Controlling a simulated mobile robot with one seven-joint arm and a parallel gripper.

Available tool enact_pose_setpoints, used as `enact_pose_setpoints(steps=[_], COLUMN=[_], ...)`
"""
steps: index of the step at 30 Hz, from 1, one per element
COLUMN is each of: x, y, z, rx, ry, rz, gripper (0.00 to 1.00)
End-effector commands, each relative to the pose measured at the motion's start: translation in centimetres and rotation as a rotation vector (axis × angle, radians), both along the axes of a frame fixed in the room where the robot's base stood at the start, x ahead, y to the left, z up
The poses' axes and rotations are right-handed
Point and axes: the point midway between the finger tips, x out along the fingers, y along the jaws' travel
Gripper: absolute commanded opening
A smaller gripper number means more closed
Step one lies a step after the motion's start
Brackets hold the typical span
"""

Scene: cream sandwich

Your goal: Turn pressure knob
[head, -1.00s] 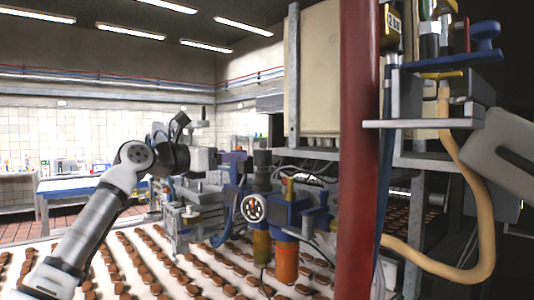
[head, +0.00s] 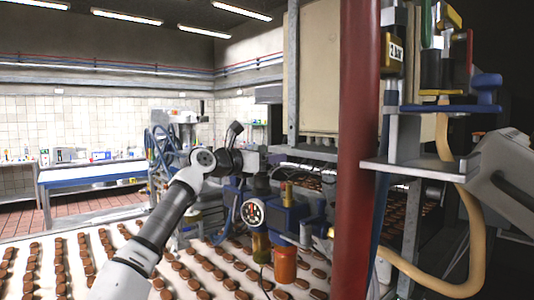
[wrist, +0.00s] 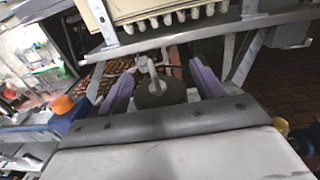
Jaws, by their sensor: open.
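The pressure knob is a dark round cap on top of the regulator and shows in the wrist view (wrist: 158,93). My gripper (wrist: 160,82) is open, with one purple finger on each side of the knob. I cannot tell whether either finger touches it. In the head view the knob (head: 262,184) is partly hidden below my gripper. The round pressure gauge (head: 253,211) with a white face sits just below, on the blue regulator body (head: 284,216).
A red post (head: 357,150) stands close on the right, beside a large beige cabinet (head: 319,70). A conveyor (head: 110,275) with rows of brown biscuits runs below my arm.

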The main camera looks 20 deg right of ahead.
Motion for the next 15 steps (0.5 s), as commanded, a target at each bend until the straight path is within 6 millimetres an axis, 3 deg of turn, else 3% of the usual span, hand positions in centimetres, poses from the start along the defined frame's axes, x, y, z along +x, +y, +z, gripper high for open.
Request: enact_pose_setpoints(steps=[7,15], x=[0.01,0.00], y=[-0.06,-0.04], z=[-0.05,-0.02], rx=[0.000,0.000], ry=[0.000,-0.001], rz=[0.000,0.000], gripper=[0.65,0.30])
